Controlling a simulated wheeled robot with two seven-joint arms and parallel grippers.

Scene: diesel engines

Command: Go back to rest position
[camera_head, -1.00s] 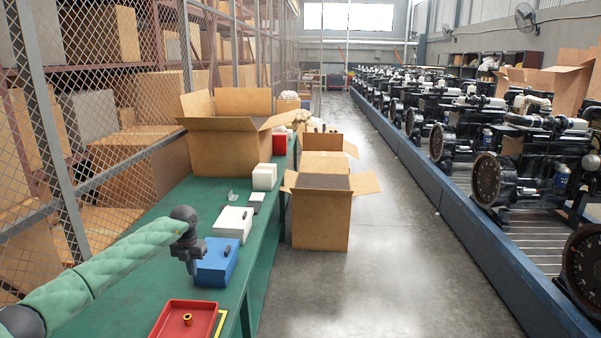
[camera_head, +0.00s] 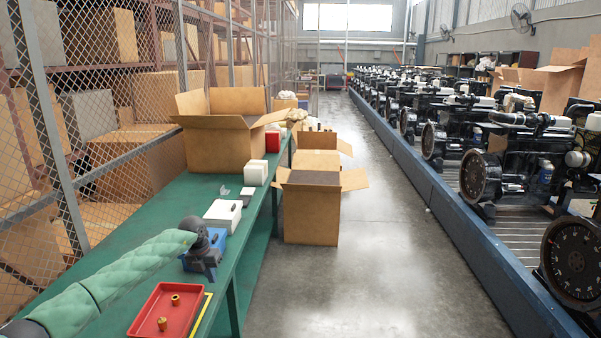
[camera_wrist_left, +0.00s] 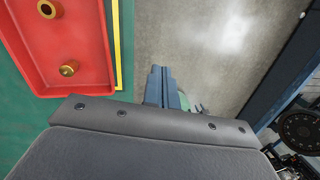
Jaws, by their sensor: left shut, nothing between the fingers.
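My left arm, in a green sleeve, reaches in from the lower left of the head view. My left gripper (camera_head: 207,270) points down near the table's front edge, shut and empty. It partly hides a blue box (camera_head: 190,261) behind it. In the left wrist view the closed fingers (camera_wrist_left: 168,90) have nothing between them, with grey floor behind. A red tray (camera_head: 144,318) lies on the table nearer to me, with two brass parts in it; the tray also shows in the left wrist view (camera_wrist_left: 92,75). My right gripper is not in view.
The green table (camera_head: 130,245) also holds a white box (camera_head: 222,215) and a large open carton (camera_head: 215,150). Another open carton (camera_head: 310,215) stands on the floor beside it. Engines (camera_head: 480,178) line a blue-edged conveyor (camera_head: 470,255) at right. The floor between is clear.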

